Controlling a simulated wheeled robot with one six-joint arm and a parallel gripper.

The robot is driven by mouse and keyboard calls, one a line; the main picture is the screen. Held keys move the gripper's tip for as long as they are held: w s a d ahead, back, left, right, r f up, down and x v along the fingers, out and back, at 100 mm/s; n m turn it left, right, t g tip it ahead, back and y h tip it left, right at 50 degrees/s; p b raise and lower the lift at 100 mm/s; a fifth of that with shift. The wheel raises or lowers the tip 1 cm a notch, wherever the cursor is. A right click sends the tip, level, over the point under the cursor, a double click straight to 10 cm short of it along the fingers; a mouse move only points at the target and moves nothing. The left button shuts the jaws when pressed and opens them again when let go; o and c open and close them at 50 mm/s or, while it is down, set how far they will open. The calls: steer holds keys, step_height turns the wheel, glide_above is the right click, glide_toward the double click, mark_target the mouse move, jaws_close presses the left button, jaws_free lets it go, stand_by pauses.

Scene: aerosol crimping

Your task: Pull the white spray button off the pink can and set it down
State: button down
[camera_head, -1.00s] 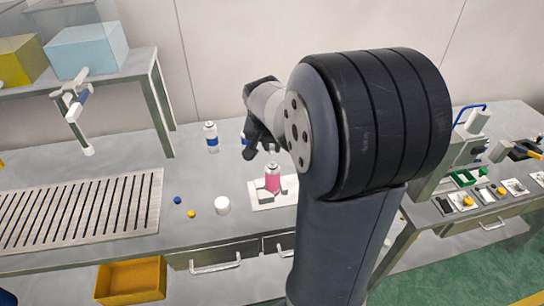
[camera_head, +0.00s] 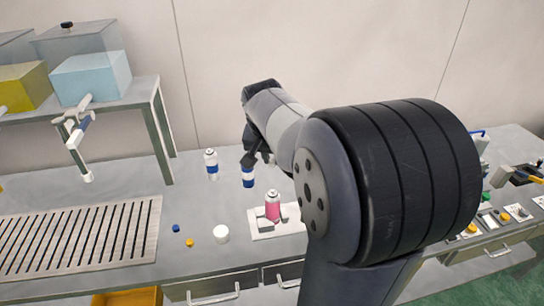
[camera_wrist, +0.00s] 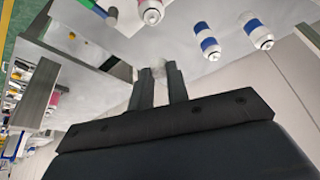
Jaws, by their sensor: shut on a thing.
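The pink can (camera_head: 272,207) stands upright on a pale plate (camera_head: 288,231) on the bench. It also shows at the top edge of the wrist view (camera_wrist: 151,11), with a small pale tip and no white button visible on it. My gripper (camera_head: 257,158) is raised above the bench, behind and a little left of the pink can in the head view, apart from it. In the wrist view its two fingers (camera_wrist: 160,74) are shut on a small pale thing, which looks like the white spray button (camera_wrist: 157,66); its outline is blurred.
Two white cans with blue bands stand behind the pink can, a left one (camera_head: 211,166) and a right one (camera_head: 248,178) close to my gripper. A white round piece (camera_head: 221,233), a blue cap (camera_head: 176,228) and a yellow cap (camera_head: 190,243) lie left. A slatted grate (camera_head: 80,236) lies farther left.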

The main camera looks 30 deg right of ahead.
mark_target(271, 162)
steer(key=shift+r, duration=0.1)
steer(key=shift+r+p, duration=1.8)
steer(key=shift+r, duration=0.4)
steer(key=shift+f, duration=0.15)
